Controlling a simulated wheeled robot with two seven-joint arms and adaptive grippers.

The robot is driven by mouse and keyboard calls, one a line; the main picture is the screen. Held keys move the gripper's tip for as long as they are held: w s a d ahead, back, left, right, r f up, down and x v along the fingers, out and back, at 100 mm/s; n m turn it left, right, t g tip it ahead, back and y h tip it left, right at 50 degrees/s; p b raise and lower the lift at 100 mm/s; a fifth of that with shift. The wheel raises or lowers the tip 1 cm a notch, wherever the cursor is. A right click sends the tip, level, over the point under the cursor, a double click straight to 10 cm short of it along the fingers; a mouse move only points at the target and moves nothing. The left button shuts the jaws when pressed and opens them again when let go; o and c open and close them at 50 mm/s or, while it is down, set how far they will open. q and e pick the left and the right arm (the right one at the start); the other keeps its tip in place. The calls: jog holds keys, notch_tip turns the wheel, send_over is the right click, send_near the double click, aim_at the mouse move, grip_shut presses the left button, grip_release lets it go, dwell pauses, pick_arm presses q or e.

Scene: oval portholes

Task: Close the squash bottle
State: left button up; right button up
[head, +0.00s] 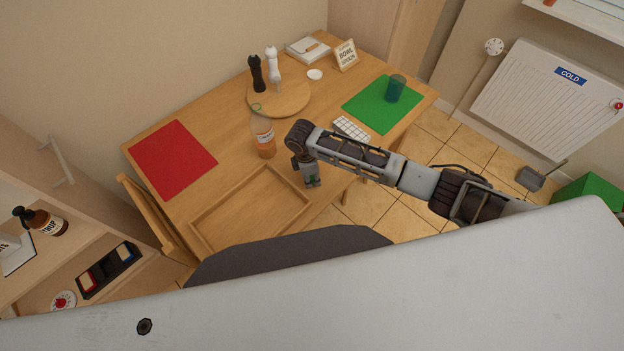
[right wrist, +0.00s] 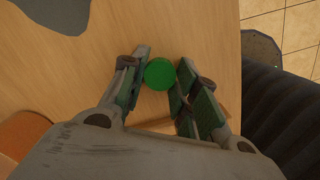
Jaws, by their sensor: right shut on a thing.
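The squash bottle (head: 263,135), clear with orange liquid and a pale label, stands upright on the table. Its neck top looks greenish, but is too small to make out clearly. My right gripper (head: 312,184) is low over the table, to the right of the bottle and apart from it, pointing down. In the right wrist view, its fingers (right wrist: 162,76) are shut on a round green cap (right wrist: 160,73), seen from above. My left gripper is not in view.
A wooden tray (head: 213,240) lies at the near side of the table. A red mat (head: 170,160) is left, a green mat (head: 372,112) with a teal cup (head: 396,88) right. A round board (head: 290,103) with two mills stands behind the bottle. A white keyboard-like block (head: 351,128) lies behind my right arm.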

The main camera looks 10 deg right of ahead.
jog(key=shift+r, duration=0.15)
notch_tip(320, 180, up, 10)
dwell(0.8)
